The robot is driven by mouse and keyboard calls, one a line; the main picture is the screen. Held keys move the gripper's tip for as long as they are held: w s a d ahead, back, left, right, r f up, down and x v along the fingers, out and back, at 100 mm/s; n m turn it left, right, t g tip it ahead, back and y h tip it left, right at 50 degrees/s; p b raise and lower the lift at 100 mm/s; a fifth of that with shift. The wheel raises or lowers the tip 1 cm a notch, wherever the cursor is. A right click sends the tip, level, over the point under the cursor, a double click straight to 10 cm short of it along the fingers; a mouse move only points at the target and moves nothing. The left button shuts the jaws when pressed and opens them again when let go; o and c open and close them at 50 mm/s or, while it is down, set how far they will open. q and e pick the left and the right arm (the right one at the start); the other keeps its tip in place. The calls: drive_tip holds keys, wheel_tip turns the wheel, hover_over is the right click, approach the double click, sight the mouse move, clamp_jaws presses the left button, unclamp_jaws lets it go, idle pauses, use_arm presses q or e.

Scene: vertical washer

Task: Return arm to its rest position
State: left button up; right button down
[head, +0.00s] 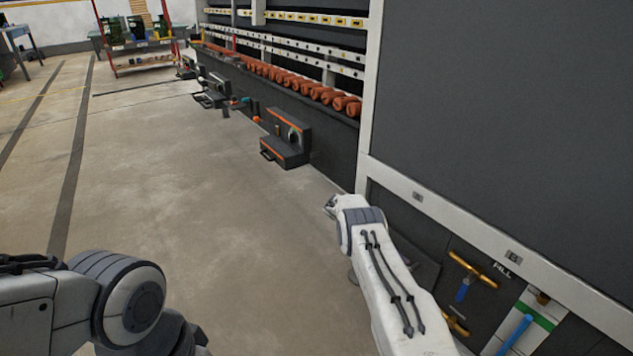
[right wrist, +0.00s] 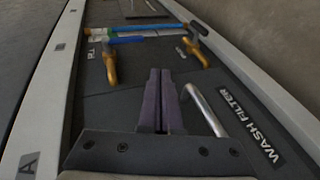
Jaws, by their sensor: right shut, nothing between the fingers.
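My right arm (head: 388,275) reaches forward beside the washer's lower panel in the head view, bent at a grey-banded joint. Its gripper is largely hidden by the arm there. In the right wrist view my right gripper (right wrist: 160,75) has its two dark fingers together with nothing between them. A silver bar handle (right wrist: 205,108) stands just right of the fingers, by the WASH FILTER label (right wrist: 251,137); I cannot tell whether they touch. My left arm (head: 125,295) is folded at the lower left of the head view, and its fingers do not show.
The washer's dark panel (head: 510,90) has a pale frame. A yellow valve handle (head: 472,268) and a blue pipe (head: 515,335) sit in its lower recess. A dark toolbox (head: 286,142) stands on the floor ahead. The floor (head: 190,170) to the left is clear.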

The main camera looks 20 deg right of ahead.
drive_tip(key=w+a+r+n+t+p, duration=0.1)
drive_tip(key=w+a+r+n+t, duration=0.15)
drive_tip(key=a+r, duration=0.35)
drive_tip(key=w+a+r+n+t, duration=0.25)
drive_tip(key=a+r+n, duration=0.2)
drive_tip(key=a, duration=0.35)
drive_tip(key=s+a+r+n+t+y+p, duration=0.1)
drive_tip(key=s+a+r+n+t, duration=0.1)
drive_tip(key=a+r, duration=0.3)
drive_tip(key=s+a+r+n+t+y, duration=0.1)
drive_tip(key=a+r+n, duration=0.15)
drive_tip(key=a, duration=0.45)
drive_tip(key=s+a+r+n+t+y+p, duration=0.15)
drive_tip(key=s+a+r+n, duration=0.3)
drive_tip(key=s+a, duration=0.55)
drive_tip(key=s+a+r+n+t+y+p, duration=0.1)
drive_tip(key=s+a+n+y, duration=0.1)
drive_tip(key=s, duration=0.6)
drive_tip(key=s+a+r+n+t+y, duration=0.1)
drive_tip(key=s+a+n+t+y, duration=0.15)
drive_tip(key=s, duration=0.55)
wheel_tip(320, 180, up, 38)
drive_tip(key=p, duration=3.8)
drive_tip(key=shift+d+g, duration=0.2)
drive_tip(key=shift+g, duration=0.2)
drive_tip(key=shift+w, duration=0.1)
